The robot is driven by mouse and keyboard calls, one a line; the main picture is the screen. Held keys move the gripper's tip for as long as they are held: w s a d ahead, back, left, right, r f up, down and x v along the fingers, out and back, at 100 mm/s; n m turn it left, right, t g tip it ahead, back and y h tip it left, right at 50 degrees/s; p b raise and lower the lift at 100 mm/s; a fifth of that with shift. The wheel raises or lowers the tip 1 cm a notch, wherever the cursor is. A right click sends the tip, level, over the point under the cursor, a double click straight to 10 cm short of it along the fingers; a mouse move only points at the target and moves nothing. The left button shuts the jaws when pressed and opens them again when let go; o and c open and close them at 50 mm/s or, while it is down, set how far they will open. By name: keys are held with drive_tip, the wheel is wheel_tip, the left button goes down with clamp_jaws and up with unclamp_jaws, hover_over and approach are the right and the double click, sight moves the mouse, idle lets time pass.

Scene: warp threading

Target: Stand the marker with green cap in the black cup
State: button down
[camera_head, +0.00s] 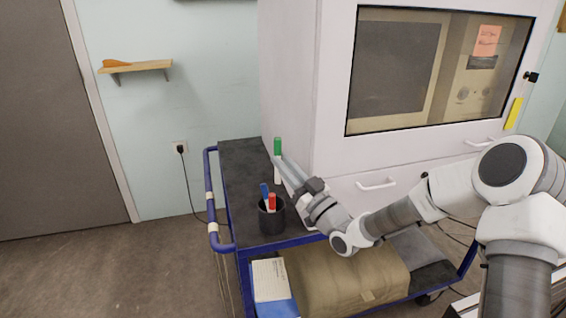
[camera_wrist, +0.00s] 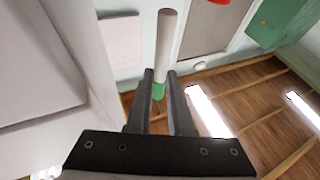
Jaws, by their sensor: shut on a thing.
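The marker with the green cap (camera_head: 278,147) is held upright, cap at the top, with its white body (camera_head: 278,176) below my fingers. My gripper (camera_head: 277,161) is shut on it near the cap, beside the white cabinet. In the wrist view, the marker (camera_wrist: 166,45) is between the two dark fingers (camera_wrist: 160,78), and its green cap shows between them. The black cup (camera_head: 271,221) stands on the cart's dark top, below and nearer than the marker. A blue marker (camera_head: 264,192) and a red-capped marker (camera_head: 272,201) stand in the cup.
The blue-framed cart (camera_head: 240,158) carries the cup, and its top is bare behind and left of it. A large white cabinet (camera_head: 290,70) borders the cart top at the right. A tan bundle (camera_head: 345,277) and a white-and-blue box (camera_head: 270,282) are lower down.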

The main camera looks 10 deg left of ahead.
sight(280, 176)
drive_tip(key=shift+f+b, duration=1.2)
drive_tip(key=shift+f, duration=1.2)
drive_tip(key=shift+f+b, duration=2.4)
drive_tip(key=shift+f, duration=0.15)
drive_tip(key=c, duration=0.7)
unclamp_jaws()
drive_tip(key=shift+c, duration=0.2)
drive_tip(key=p+v, duration=0.2)
drive_tip(key=v, duration=1.5)
drive_tip(key=shift+d, duration=0.15)
drive_tip(key=shift+f, duration=0.1)
